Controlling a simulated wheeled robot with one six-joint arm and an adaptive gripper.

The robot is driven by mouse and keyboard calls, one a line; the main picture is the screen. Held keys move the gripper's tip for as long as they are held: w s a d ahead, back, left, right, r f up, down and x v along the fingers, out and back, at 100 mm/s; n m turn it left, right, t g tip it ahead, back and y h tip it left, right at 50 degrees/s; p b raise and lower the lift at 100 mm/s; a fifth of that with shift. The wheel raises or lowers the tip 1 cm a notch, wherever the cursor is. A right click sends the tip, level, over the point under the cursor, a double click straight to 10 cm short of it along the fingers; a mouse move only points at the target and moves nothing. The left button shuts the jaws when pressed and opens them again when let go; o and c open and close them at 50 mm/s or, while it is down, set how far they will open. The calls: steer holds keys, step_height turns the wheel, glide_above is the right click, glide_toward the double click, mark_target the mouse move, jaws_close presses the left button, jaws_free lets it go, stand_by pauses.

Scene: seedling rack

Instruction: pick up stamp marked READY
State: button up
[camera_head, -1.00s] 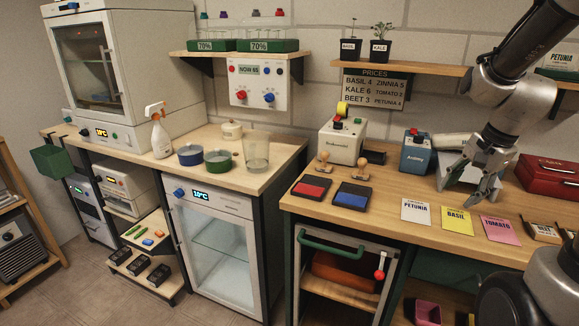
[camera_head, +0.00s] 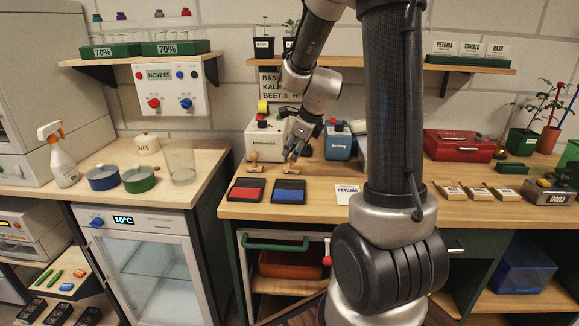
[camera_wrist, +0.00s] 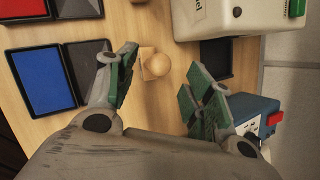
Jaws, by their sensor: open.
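Two wooden-handled stamps stand on the workbench behind the ink pads in the head view: a left stamp (camera_head: 253,162) and a right stamp (camera_head: 289,168). I cannot read a READY marking on either. My gripper (camera_head: 292,154) is just above the right stamp, pointing down. In the wrist view the right stamp's round handle (camera_wrist: 156,66) shows between the open fingers of my gripper (camera_wrist: 158,75), seen from above, with clear space on both sides. The fingers partly cover this stamp in the head view.
A red ink pad (camera_head: 246,190) and a blue ink pad (camera_head: 289,191) lie in front of the stamps. A cream machine (camera_head: 263,139) and a blue device (camera_head: 338,146) stand close behind. A PETUNIA card (camera_head: 346,194) lies to the right.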

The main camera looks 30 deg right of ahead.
mark_target(292, 163)
steer(key=x, duration=0.5)
steer(key=shift+f, duration=0.45)
steer(key=shift+c, duration=0.2)
steer(key=c, duration=1.1)
